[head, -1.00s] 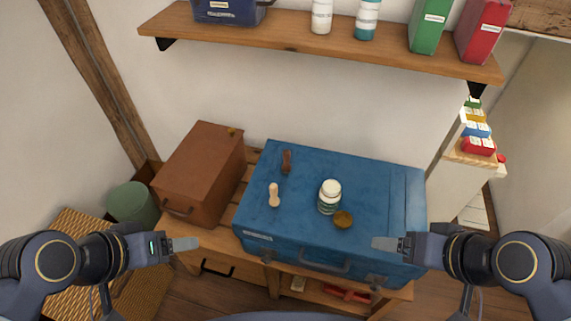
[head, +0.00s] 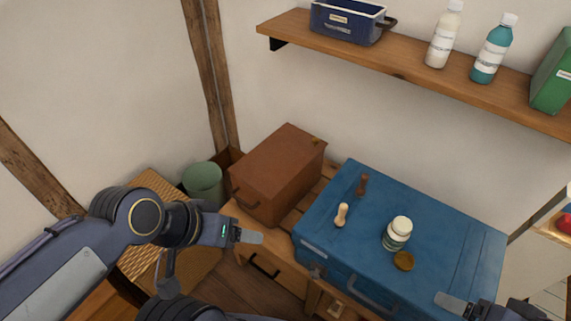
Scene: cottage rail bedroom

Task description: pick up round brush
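A blue suitcase (head: 455,225) lies flat on a wooden bench, with small items on its lid. A pale wooden piece (head: 341,215) and a dark brown piece (head: 362,185) lie towards its left side. A round brown-gold item (head: 403,261) lies in front of a white-capped jar (head: 398,233). I cannot tell for certain which item is the round brush. My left gripper (head: 252,237) is left of the suitcase, apart from everything. My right gripper (head: 452,302) is over the suitcase's front right edge. Both are seen edge-on, and neither shows anything held.
A brown box (head: 278,175) stands left of the suitcase. A green bin (head: 204,184) and a wicker piece (head: 150,190) are further left. A wall shelf (head: 410,68) above carries a blue basket (head: 345,20), bottles and a green box (head: 553,75). Open floor shows below my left gripper.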

